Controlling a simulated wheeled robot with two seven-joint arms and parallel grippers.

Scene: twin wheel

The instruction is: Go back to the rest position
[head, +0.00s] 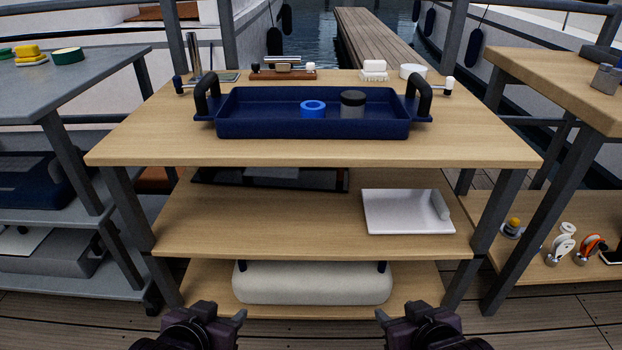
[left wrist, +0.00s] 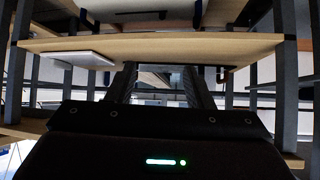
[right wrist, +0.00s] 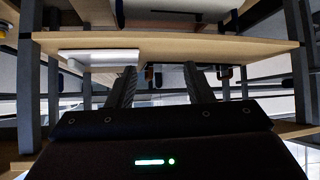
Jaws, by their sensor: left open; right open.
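My left gripper (head: 240,318) is low at the bottom of the head view, in front of the wooden shelf unit, open and empty. My right gripper (head: 382,318) is at the same height to its right, also open and empty. In the left wrist view the two fingers (left wrist: 160,85) stand apart with nothing between them. In the right wrist view the fingers (right wrist: 160,88) are also apart and empty. Both grippers are clear of the shelves in the head view.
A blue tray (head: 260,128) with black handles stands on the top shelf (head: 310,152), holding a blue ring (head: 313,108) and a dark round tin (head: 352,104). A white tray (head: 405,212) lies on the middle shelf. Side tables stand left (head: 70,75) and right (head: 560,85).

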